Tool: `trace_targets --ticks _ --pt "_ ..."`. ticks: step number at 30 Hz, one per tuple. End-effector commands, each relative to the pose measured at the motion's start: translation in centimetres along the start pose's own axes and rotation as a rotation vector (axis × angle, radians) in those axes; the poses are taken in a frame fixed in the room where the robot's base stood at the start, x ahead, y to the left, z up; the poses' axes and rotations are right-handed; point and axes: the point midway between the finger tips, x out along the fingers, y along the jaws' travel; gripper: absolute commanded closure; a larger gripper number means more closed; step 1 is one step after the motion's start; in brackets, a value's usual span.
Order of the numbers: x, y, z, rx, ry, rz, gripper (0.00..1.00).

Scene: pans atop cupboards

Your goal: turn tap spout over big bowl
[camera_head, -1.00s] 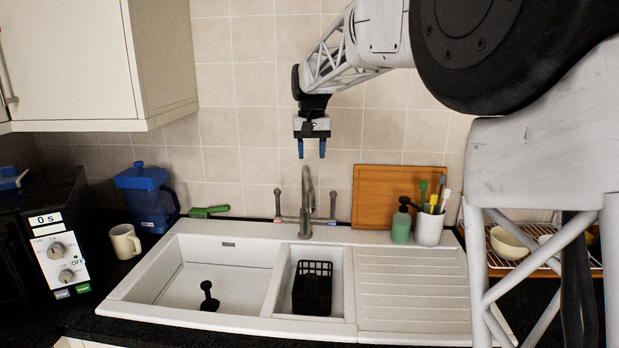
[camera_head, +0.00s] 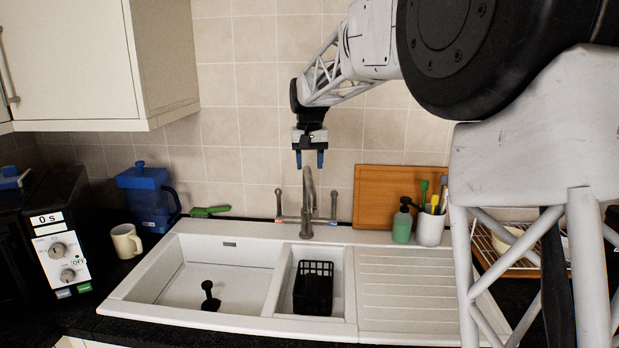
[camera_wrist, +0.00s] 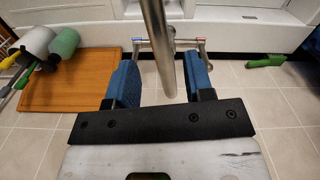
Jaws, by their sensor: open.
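The metal tap spout (camera_head: 308,190) rises between two tap handles behind the small basin. It stands upright and arches forward; in the wrist view the spout (camera_wrist: 158,45) runs down between the blue fingers. My gripper (camera_head: 309,160) points down at the top of the spout, with its jaws apart on either side of it. In the wrist view my gripper (camera_wrist: 160,85) is open, and the spout seems apart from both fingers. The big bowl (camera_head: 212,275) is the large left basin of the white sink, with a black plunger-like thing (camera_head: 210,296) in it. The small basin holds a black basket (camera_head: 313,287).
A wooden board (camera_head: 385,190), a green soap bottle (camera_head: 402,222) and a white cup of brushes (camera_head: 430,228) stand right of the tap. A green-handled brush (camera_head: 209,211) and a blue jug (camera_head: 148,195) are on the left. The drainboard (camera_head: 405,285) is bare.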

Motion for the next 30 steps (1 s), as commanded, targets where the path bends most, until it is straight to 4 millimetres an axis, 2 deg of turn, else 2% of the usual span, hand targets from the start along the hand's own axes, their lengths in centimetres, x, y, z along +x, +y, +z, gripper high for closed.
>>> trace_targets --ticks 9,15,23,24,30 --pt "3.6 0.0 0.0 0.0 -0.001 0.0 0.52" --pt "4.5 0.0 0.0 0.0 0.001 0.0 0.52" --pt "4.6 0.0 0.0 0.0 0.001 0.0 0.52" --pt "4.6 0.0 0.0 0.0 0.001 0.0 0.54" --pt "4.6 0.0 0.0 0.0 0.001 0.0 0.84"
